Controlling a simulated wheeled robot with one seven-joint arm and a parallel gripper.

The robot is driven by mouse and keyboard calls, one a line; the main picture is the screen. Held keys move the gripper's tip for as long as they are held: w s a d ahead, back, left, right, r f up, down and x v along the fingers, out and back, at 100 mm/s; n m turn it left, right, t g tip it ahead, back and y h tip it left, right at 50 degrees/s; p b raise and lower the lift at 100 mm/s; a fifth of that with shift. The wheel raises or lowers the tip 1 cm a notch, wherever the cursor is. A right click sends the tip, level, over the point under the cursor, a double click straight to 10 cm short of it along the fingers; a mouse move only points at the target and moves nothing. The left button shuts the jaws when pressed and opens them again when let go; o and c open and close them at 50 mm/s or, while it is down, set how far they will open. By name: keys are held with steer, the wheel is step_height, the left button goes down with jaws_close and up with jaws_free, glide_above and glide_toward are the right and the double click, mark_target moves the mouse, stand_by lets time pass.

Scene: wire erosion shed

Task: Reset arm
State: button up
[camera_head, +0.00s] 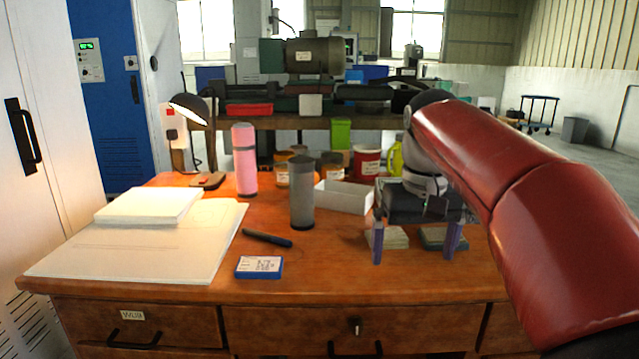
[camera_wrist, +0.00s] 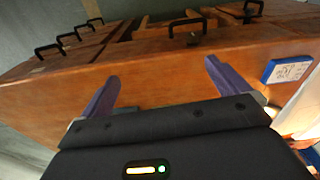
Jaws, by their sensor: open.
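My gripper (camera_head: 416,246) hangs over the right part of the wooden desk (camera_head: 190,275), with its two purple fingers pointing down and spread apart. Nothing is between the fingers. In the wrist view the open gripper (camera_wrist: 160,88) faces the desk's front edge and drawers. My red arm reaches in from the right and hides the desk's right side.
A grey cylinder (camera_head: 301,193), pink bottle (camera_head: 244,160), white open box (camera_head: 343,197) and several jars stand left of and behind my gripper. The desk's front middle is clear.

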steer(key=s+f+m+t, duration=0.1)
steer(key=s+f+t, duration=0.3)
steer(key=s+f, duration=1.1)
steer(key=s, duration=0.3)
steer(key=shift+s+d+f+t, duration=0.15)
steer(key=shift+s+t, duration=0.05)
steer(key=shift+t, duration=0.2)
